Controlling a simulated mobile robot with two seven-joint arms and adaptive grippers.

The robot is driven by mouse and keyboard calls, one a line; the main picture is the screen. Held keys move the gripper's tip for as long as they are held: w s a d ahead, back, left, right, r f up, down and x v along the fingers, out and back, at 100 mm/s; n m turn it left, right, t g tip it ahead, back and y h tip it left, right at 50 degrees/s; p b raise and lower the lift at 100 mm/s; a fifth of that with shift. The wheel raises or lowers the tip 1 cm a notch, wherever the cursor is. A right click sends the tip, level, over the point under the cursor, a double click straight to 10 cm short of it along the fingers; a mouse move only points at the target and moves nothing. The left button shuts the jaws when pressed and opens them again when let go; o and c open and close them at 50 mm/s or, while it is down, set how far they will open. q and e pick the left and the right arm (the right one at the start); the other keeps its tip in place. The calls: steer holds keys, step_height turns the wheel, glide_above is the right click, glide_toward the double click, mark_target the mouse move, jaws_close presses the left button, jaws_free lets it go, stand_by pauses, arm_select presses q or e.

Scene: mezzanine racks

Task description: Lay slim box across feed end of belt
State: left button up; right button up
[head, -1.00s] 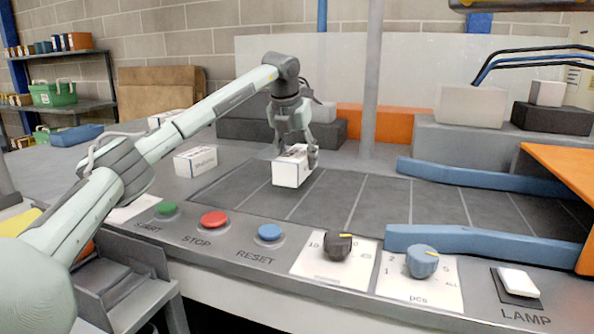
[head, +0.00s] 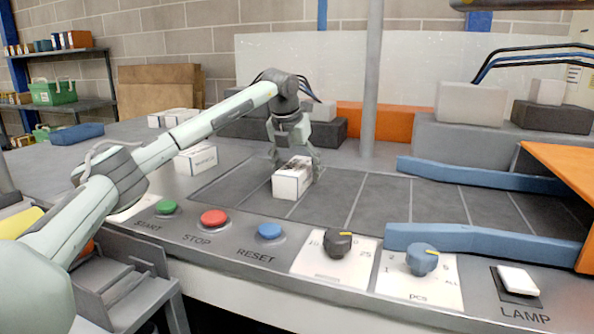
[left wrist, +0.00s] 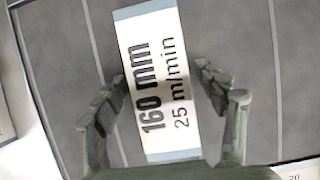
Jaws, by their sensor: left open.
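The slim box (head: 291,182) is white with printed labels. It lies on the left part of the dark belt (head: 338,205), its long side running across the belt, roughly along the light cross lines. My left gripper (head: 296,160) is above and around it with fingers spread. In the left wrist view the box top (left wrist: 160,85) reads "160 mm 25 m/min", between the open fingers (left wrist: 165,105). The right finger stands clear of the box; the left one overlaps its edge, and I cannot tell whether they touch. My right gripper is not in view.
Blue guide rails (head: 460,239) flank the belt at the right. Green, red and blue buttons (head: 213,218) and two knobs (head: 422,259) line the front panel. Another white box (head: 196,160) sits left of the belt. A grey post (head: 371,90) stands behind the belt.

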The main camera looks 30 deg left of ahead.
arm_select(q)
steer(key=v, duration=1.2)
steer(key=shift+r, duration=0.1)
